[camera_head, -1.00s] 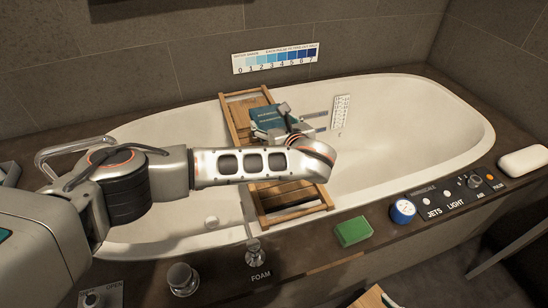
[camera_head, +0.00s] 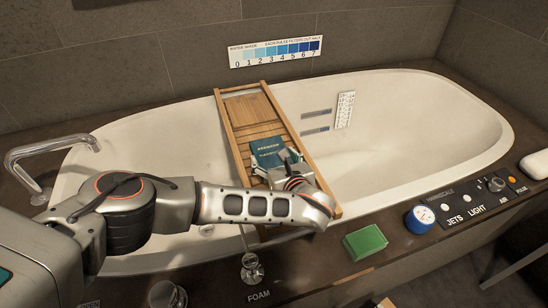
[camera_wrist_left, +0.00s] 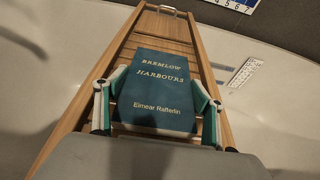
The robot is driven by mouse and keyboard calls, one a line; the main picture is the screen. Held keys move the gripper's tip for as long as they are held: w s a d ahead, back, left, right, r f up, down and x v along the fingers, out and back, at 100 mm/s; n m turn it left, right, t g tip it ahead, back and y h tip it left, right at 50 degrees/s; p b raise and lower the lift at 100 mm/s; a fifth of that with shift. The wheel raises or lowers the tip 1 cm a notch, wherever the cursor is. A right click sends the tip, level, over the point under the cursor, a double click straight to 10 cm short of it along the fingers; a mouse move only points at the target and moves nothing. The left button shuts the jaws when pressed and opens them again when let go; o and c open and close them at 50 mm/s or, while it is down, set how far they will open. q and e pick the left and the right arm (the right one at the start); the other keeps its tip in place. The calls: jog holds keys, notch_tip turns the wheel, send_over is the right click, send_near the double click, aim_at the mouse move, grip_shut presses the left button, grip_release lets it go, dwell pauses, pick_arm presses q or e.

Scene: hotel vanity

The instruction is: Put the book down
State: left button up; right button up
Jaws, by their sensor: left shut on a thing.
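The book is dark teal with "Bremlow Harbours" on its cover. It shows in the head view (camera_head: 270,152) over the middle of the wooden bath tray (camera_head: 248,105). My left gripper (camera_head: 284,163) is shut on it from the near side. In the left wrist view the fingers (camera_wrist_left: 157,95) grip the lower side edges of the book (camera_wrist_left: 160,85), cover facing the camera. The tray's slats (camera_wrist_left: 160,25) show behind it. I cannot tell whether the book touches the tray. My right gripper is not in view.
The tray spans the white bathtub (camera_head: 420,110). A tap (camera_head: 50,150) stands at the left. A green block (camera_head: 365,241), a blue-rimmed dial (camera_head: 419,219), a control panel (camera_head: 480,190) and a white soap-like bar (camera_head: 537,163) line the near and right rim.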

pick_arm(q)
jog(key=shift+r, duration=0.25)
jog(key=shift+f, duration=0.15)
jog(key=o, duration=1.2)
